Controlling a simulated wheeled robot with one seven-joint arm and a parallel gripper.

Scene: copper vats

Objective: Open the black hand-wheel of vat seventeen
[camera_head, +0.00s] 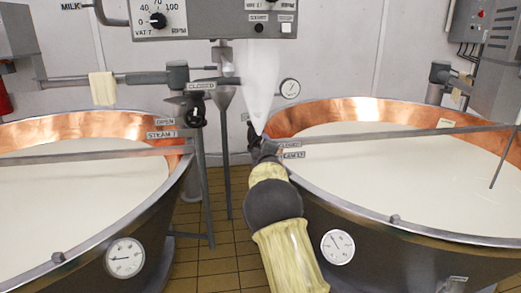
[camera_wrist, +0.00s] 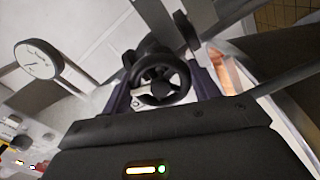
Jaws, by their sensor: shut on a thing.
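The black hand-wheel (camera_wrist: 160,80) shows in the wrist view as a ring with spokes and a dark hub. My gripper (camera_wrist: 163,90) has one finger on each side of the wheel's rim and is shut on it. In the head view my gripper (camera_head: 258,140) is at the left rim of the right vat (camera_head: 330,205), and the wheel is mostly hidden behind it. Beside it are a "CLOSED" plate (camera_head: 290,144) and a partly covered steam plate (camera_head: 293,155) that seems to end in 17.
A white plume (camera_head: 262,75) rises just above my gripper. The left vat (camera_head: 70,215) has another dark hand-wheel (camera_head: 198,116) near plates reading "OPEN" and "STEAM 7". A dial gauge (camera_wrist: 38,60) is left of the wheel. A control box (camera_head: 215,18) hangs overhead. Tiled floor (camera_head: 220,235) lies between the vats.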

